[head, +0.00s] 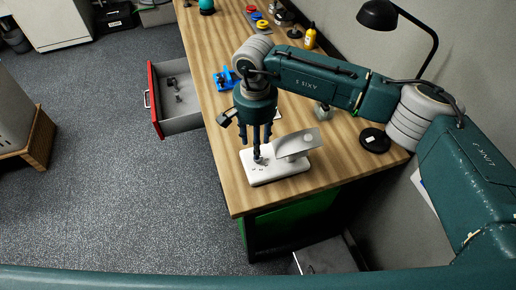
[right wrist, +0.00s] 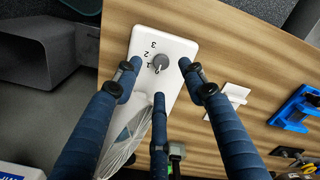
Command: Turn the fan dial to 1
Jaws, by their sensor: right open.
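The small white fan (head: 275,178) stands on the wooden workbench near its front end. Its tilted grey head (head: 298,143) is right of my right gripper. In the right wrist view, the white fan base (right wrist: 181,48) carries printed numbers and a small grey dial (right wrist: 159,62). The numbers 3 and 2 are readable; a mark like a 1 is close to the dial. I cannot tell which number the dial points to. My right gripper (right wrist: 160,82) is open, its blue fingers pointing down around the dial. In the head view, the right gripper (head: 262,150) is just above the base. My left gripper is not in view.
A blue tool (head: 225,80) lies farther back on the workbench (head: 215,45). A black desk lamp (head: 378,15) stands by the wall. A yellow bottle (head: 310,38) is at the back. A red-fronted drawer (head: 154,100) hangs open on the left. The bench's front edge is close to the fan.

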